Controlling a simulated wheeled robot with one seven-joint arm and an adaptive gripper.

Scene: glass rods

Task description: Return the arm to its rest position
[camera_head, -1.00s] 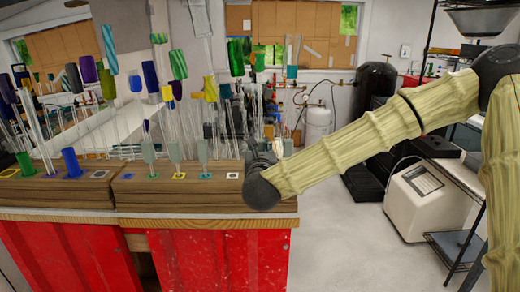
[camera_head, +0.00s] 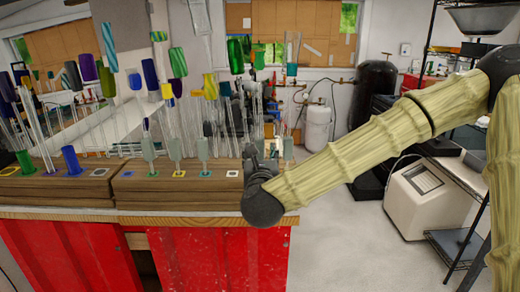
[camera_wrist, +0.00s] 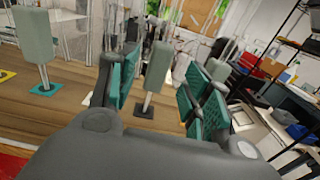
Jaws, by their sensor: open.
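My arm reaches in from the right in the head view, its dark wrist (camera_head: 263,203) at the right front of the wooden rack (camera_head: 180,190). My gripper (camera_wrist: 162,88) is open in the wrist view, with teal pads on both fingers. A grey-topped glass rod (camera_wrist: 155,66) stands upright in a dark square socket, seen in the gap between the fingers; I cannot tell its exact distance. Another grey-topped rod (camera_wrist: 36,38) stands to the left in a teal socket. In the head view the fingers point away over the rack and are partly hidden by the wrist.
A red cabinet (camera_head: 220,260) is below. A white box (camera_head: 425,197) and a shelf stand at the right. Floor between cabinet and box is clear.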

